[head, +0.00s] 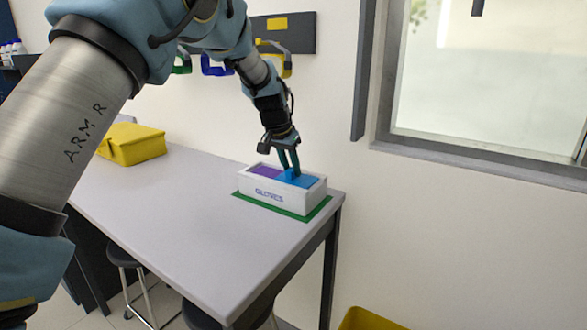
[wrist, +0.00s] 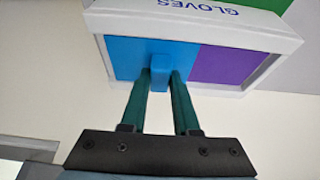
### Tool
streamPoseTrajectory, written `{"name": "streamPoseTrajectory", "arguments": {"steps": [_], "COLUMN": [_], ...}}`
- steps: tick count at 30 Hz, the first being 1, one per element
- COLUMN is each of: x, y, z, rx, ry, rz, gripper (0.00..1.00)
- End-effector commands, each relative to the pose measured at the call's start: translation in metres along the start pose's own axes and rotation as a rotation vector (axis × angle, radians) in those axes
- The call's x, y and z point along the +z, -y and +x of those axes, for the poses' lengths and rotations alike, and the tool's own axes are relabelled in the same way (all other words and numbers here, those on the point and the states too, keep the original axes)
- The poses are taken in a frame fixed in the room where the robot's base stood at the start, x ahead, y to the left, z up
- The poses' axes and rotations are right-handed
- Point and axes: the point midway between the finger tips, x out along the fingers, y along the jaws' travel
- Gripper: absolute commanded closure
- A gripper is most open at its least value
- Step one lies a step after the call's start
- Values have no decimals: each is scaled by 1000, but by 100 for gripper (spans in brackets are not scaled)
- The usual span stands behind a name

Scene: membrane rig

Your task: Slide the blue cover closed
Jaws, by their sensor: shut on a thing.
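A white box (head: 283,193) marked GLOVES sits on a green mat (head: 244,199) at the far right corner of the table. Its top shows a blue cover (head: 303,181) on the right and a purple area (head: 266,171) on the left. In the wrist view the blue cover (wrist: 131,57) is on the left and the purple area (wrist: 222,65) on the right. My gripper (head: 288,172) reaches down to the blue cover, its green fingers shut on the cover's small raised blue handle (wrist: 159,72). The fingers hide parts of the cover.
A yellow case (head: 132,145) stands at the table's left back. The table top (head: 190,210) between is clear. The wall and a window (head: 490,80) are behind and right. Stools (head: 122,255) stand under the table, and a yellow bin (head: 368,319) on the floor.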

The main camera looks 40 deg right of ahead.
Motion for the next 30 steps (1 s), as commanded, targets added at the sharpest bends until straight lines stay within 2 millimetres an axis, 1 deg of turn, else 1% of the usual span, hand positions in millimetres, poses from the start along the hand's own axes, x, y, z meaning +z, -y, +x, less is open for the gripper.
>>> {"name": "streamPoseTrajectory", "arguments": {"steps": [1,6,9,12,16,24,25,30], "x": [1,0,0,0,0,0,0,0], "y": [13,57,80,95,104,104,104,104], "z": [1,0,-1,0,-1,-1,-1,-1], "rx": [-4,-4,-3,-2,-2,-2,-2,-2], "ry": [-1,-2,-3,-1,-2,-2,-1,-1], "rz": [-6,-7,-6,-3,-2,-1,-1,-1], "gripper": [100,100,100,100,100,100,68,49]}}
